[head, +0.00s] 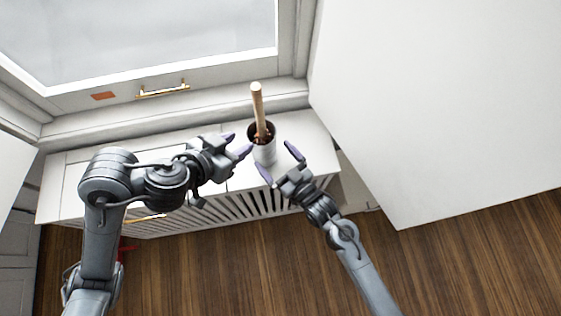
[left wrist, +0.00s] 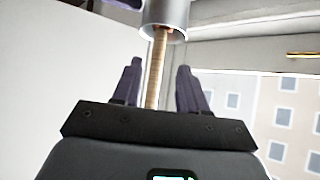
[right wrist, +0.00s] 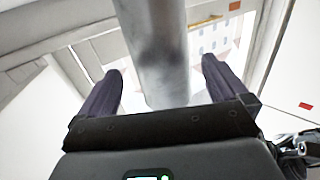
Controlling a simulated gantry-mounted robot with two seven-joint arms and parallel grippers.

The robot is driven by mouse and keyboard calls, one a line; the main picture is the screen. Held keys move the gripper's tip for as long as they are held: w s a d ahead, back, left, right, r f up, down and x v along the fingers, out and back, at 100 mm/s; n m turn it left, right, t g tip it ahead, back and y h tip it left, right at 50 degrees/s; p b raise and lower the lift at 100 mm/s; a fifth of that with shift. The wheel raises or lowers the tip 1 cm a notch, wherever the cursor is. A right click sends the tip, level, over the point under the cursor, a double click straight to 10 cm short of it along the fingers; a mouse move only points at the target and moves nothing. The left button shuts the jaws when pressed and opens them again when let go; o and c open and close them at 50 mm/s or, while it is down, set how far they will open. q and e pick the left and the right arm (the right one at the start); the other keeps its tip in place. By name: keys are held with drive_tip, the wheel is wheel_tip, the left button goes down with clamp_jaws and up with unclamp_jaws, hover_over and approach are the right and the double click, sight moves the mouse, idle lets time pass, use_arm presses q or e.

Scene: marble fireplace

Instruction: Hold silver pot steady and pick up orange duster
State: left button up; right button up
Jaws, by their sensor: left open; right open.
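A silver pot (head: 264,153) stands upright on the white cabinet top below the window. The orange duster (head: 257,105) stands in it, its long wooden handle pointing up and a little orange showing at the pot's mouth; its lower part is hidden in the pot. My left gripper (head: 236,144) is open, just left of the pot. In the left wrist view the duster's handle (left wrist: 156,70) shows between the fingers, beyond them. My right gripper (head: 279,161) is open at the pot's lower right. In the right wrist view the pot (right wrist: 154,45) appears between its fingers.
A window with a gold handle (head: 163,91) is behind the cabinet top (head: 70,185). A small orange patch (head: 103,96) is on the window frame. A large white panel (head: 440,100) takes up the right side. The cabinet top left of my left arm is clear.

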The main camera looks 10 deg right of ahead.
sight(263, 143)
drive_tip(key=shift+x, duration=3.2)
drive_tip(key=shift+c, duration=0.5)
drive_tip(key=c, duration=0.8)
use_arm(q)
drive_tip(key=shift+o, duration=0.9)
use_arm(e)
drive_tip(key=shift+c, duration=0.2)
